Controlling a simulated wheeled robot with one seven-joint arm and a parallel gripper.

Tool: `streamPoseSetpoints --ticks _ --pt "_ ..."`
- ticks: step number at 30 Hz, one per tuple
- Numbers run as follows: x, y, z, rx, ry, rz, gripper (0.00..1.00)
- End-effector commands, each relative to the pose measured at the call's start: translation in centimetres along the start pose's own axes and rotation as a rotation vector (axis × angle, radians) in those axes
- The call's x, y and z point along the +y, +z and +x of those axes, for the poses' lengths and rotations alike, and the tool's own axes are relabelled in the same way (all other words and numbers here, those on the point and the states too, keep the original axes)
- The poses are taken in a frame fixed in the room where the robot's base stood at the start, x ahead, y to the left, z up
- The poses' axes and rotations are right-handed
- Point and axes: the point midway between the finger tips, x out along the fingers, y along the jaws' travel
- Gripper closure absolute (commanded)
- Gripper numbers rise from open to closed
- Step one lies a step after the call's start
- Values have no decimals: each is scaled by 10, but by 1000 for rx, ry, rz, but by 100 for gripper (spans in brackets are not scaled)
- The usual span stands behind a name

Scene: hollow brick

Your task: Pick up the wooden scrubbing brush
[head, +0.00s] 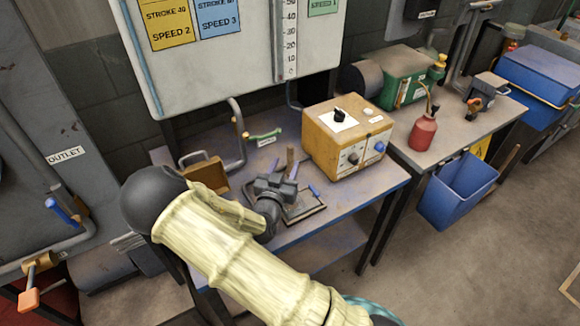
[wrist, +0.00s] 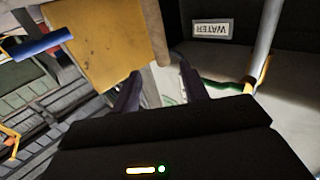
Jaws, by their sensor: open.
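My gripper (head: 286,172) is over the near bench, in front of the yellow control box. Its two dark fingers also show in the wrist view (wrist: 160,88), spread apart with a gap between them. A narrow brown upright piece (head: 290,157) shows by the fingertips in the head view and may be the wooden scrubbing brush. In the wrist view a tan strip (wrist: 160,35) stands just beyond the fingers; I cannot tell whether it is the brush or part of the box. My gripper and arm hide part of the bench.
The yellow control box (head: 348,138) stands close to the right of my gripper. A green valve handle (head: 262,136) and a grey pipe (head: 238,130) are behind. A brown wooden item (head: 207,172) is to the left. A flat frame with a blue grip (head: 314,190) lies to the right.

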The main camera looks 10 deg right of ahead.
Motion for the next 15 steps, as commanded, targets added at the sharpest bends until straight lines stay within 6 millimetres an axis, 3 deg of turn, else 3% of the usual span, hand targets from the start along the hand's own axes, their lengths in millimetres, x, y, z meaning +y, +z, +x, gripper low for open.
streamPoseSetpoints --ticks 6,15 --pt "0 0 2 -4 1 1 56" --pt "0 0 24 -6 1 1 56"
